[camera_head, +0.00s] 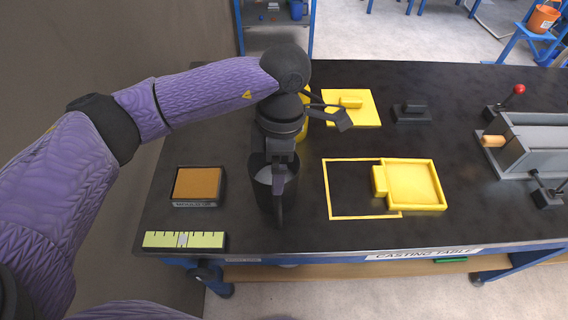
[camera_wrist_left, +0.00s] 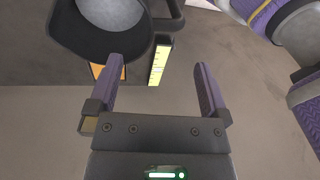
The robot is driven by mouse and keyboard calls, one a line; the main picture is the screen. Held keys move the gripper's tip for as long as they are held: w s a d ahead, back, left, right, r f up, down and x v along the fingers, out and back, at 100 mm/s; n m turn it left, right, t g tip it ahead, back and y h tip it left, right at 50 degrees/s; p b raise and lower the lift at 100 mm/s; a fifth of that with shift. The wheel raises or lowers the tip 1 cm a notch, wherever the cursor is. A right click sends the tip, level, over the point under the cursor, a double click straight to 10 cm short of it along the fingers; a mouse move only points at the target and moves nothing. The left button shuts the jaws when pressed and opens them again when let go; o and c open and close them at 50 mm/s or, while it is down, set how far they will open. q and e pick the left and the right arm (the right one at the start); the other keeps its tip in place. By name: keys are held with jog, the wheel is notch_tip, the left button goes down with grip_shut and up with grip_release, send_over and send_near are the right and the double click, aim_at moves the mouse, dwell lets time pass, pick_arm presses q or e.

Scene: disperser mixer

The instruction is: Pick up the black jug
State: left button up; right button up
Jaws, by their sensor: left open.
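The black jug (camera_head: 264,192) stands upright on the dark table, its open mouth up and its handle (camera_head: 279,205) towards the near side. In the left wrist view the jug (camera_wrist_left: 88,42) fills the upper left, with its grey inside showing and its handle (camera_wrist_left: 172,22) at the top middle. My left gripper (camera_head: 281,158) is above the jug and hides part of its rim. In the wrist view its two fingers (camera_wrist_left: 160,62) are apart with nothing between them. The jug appears beyond the fingertips; I cannot tell whether they touch it. My right gripper is not in view.
An orange-topped block (camera_head: 198,183) and a yellow ruler plate (camera_head: 184,240) lie left of the jug. A yellow tray (camera_head: 413,184) and a yellow outline lie right. A yellow object (camera_head: 304,100) is partly hidden behind my wrist. A grey machine (camera_head: 535,145) stands far right.

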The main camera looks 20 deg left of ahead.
aim_at(278, 203)
pick_arm(q)
jog(key=shift+w+f, duration=0.1)
jog(key=shift+f, duration=0.25)
jog(key=f, duration=0.3)
jog(key=s+f+b, duration=0.1)
jog(key=f, duration=0.2)
jog(key=s+f, duration=0.1)
jog(key=f, duration=0.2)
jog(key=shift+d+b, duration=0.35)
grip_shut()
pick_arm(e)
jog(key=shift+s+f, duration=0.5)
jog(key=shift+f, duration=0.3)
